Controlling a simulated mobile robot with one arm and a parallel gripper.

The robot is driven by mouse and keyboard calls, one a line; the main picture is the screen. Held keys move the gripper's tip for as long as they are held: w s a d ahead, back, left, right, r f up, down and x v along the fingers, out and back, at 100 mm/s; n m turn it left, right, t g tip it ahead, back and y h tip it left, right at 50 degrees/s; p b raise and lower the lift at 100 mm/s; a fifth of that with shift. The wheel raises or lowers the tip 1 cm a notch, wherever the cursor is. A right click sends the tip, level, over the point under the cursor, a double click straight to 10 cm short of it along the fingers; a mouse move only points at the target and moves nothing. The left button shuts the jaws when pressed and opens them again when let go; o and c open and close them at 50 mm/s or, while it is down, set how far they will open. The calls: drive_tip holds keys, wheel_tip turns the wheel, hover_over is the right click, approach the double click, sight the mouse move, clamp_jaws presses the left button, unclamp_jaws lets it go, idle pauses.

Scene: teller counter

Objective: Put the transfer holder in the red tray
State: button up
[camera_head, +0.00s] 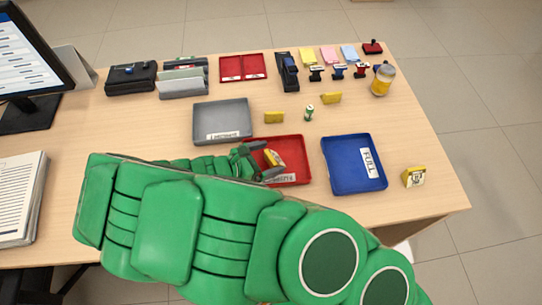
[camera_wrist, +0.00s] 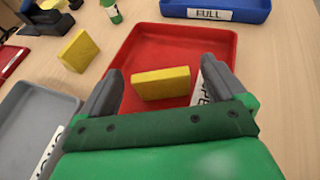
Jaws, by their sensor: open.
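A yellow holder (camera_head: 273,157) is in the red tray (camera_head: 298,146), and it also shows in the wrist view (camera_wrist: 161,84) over the tray floor near the labelled side. Its front marking is hidden in the wrist view, so I cannot read which holder it is. My gripper (camera_wrist: 160,72) is open, with one finger on each side of this holder and a visible gap at both ends. Other yellow holders stand outside the tray: one (camera_head: 274,117) behind it, one (camera_head: 331,97) further back, and one with a printed face (camera_head: 414,177) at the right.
A grey tray (camera_head: 222,104) stands at the left and a blue tray labelled FULL (camera_head: 352,186) at the right. A small green cylinder (camera_head: 309,113) stands behind the red tray. A jar (camera_head: 382,82) and stamps (camera_head: 338,72) are at the back right. Bare counter lies between the trays.

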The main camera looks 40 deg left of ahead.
drive_tip(key=v, duration=1)
drive_tip(key=shift+s+r, duration=0.1)
